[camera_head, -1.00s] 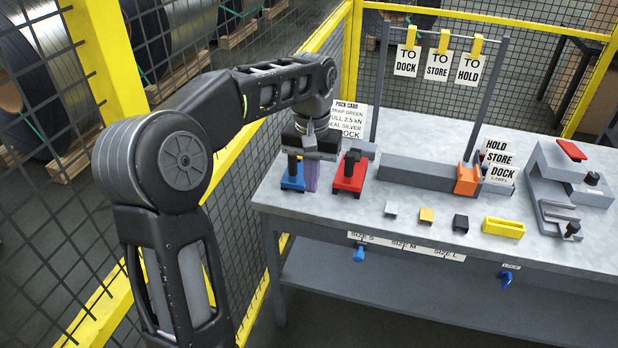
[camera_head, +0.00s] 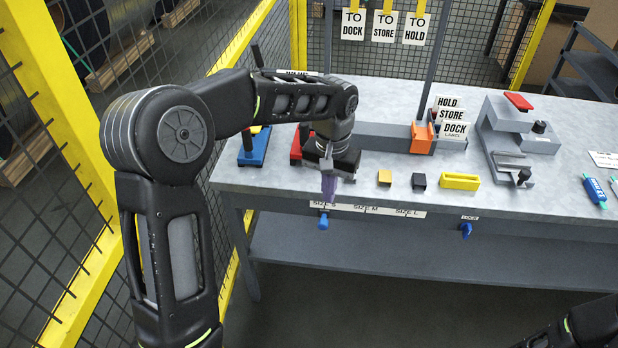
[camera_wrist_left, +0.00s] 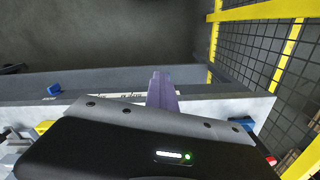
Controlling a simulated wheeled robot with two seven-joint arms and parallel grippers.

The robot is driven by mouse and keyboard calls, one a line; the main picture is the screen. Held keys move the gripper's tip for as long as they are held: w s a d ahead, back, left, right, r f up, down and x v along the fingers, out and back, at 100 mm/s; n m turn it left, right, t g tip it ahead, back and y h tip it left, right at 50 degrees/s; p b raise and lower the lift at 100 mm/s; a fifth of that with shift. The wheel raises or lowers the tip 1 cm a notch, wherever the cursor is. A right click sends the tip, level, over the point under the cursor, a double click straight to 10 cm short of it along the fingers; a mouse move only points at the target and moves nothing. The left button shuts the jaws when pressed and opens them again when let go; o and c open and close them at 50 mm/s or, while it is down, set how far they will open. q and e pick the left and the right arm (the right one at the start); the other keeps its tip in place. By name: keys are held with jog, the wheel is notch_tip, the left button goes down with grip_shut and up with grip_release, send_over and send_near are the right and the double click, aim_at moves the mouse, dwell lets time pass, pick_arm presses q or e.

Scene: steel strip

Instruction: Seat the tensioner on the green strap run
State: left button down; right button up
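A blue tool (camera_head: 254,150) and a red tool (camera_head: 297,150), each with a black upright handle, stand at the table's left end; I cannot tell which is the tensioner. The red one is partly hidden by my left arm. My left gripper (camera_head: 329,188) points down at the table's front edge, right of both tools and apart from them. Its purple fingers (camera_wrist_left: 162,92) look together in the left wrist view, with nothing seen between them. No green strap run can be made out. My right gripper is out of view; part of my right arm shows at lower right.
Small yellow (camera_head: 384,178) and black (camera_head: 419,181) blocks and a yellow holder (camera_head: 459,181) line the table front. An orange block (camera_head: 421,137), label cards (camera_head: 450,117) and a grey fixture (camera_head: 513,130) stand behind. Blue knobs (camera_head: 465,230) hang below the edge. Yellow-framed mesh fencing encloses the left.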

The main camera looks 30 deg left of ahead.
pick_arm(q)
jog(key=d+f+b, duration=0.3)
jog(key=f+b, duration=0.7)
jog(key=f, duration=0.2)
jog(key=shift+w+m, duration=0.3)
jog(key=shift+w, duration=0.05)
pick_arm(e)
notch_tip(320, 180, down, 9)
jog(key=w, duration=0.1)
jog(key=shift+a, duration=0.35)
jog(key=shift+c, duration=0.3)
